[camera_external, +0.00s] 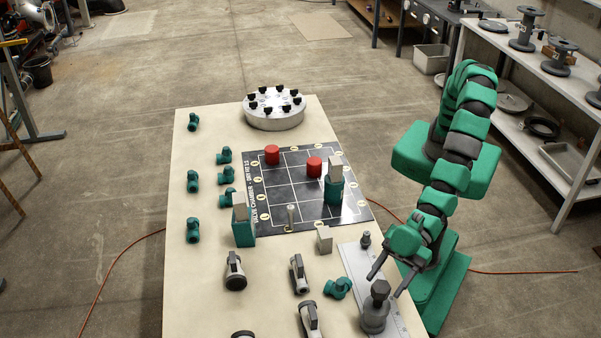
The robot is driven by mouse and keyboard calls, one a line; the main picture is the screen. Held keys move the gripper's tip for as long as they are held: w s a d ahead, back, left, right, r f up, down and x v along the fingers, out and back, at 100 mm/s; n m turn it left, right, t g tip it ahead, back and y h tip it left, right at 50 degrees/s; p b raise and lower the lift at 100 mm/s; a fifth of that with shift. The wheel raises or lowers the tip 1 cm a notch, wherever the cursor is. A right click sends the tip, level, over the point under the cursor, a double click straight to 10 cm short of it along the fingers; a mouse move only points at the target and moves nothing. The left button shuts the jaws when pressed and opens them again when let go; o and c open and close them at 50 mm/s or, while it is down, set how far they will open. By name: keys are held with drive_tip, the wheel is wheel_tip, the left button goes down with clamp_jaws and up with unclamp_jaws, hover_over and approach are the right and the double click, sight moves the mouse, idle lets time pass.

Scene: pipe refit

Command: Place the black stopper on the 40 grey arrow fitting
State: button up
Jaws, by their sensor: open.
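A dark stopper (380,289) sits upright on top of a grey rounded fitting (374,316) at the front right of the table. My gripper (384,286) is open, its two fingers pointing down on either side of the stopper; I cannot tell whether they touch it. Several grey fittings with dark parts lie in front: one at left (235,272), one in the middle (298,274), one nearer (310,320), and one cut off by the bottom edge (243,334). No 40 or arrow mark is readable on any of them.
A pale strip (352,262) under the grey fitting carries a small dark peg (366,239). A green elbow (338,288) lies close left. Green blocks (244,234) (334,192), red cylinders (272,154) (314,164) and a flange (273,113) stand behind. The left front tabletop is clear.

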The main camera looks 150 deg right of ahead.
drive_tip(key=v, duration=1)
drive_tip(key=shift+s, duration=0.35)
drive_tip(key=shift+r, duration=0.15)
drive_tip(key=s+r+n+t+y, duration=0.1)
drive_tip(key=s+r+y, duration=0.1)
drive_tip(key=r, duration=1.2)
drive_tip(key=s+r+y, duration=0.1)
drive_tip(key=s+r, duration=0.1)
drive_tip(key=r, duration=1.1)
drive_tip(key=s+d+r, duration=0.4)
drive_tip(key=s+r, duration=0.4)
drive_tip(key=r, duration=0.2)
drive_tip(key=s+d+r+t+h, duration=0.1)
drive_tip(key=s+d+r, duration=0.4)
drive_tip(key=s+r, duration=0.3)
drive_tip(key=shift+d+r+n, duration=0.25)
drive_tip(key=shift+r+n, duration=0.05)
drive_tip(key=shift+r, duration=0.65)
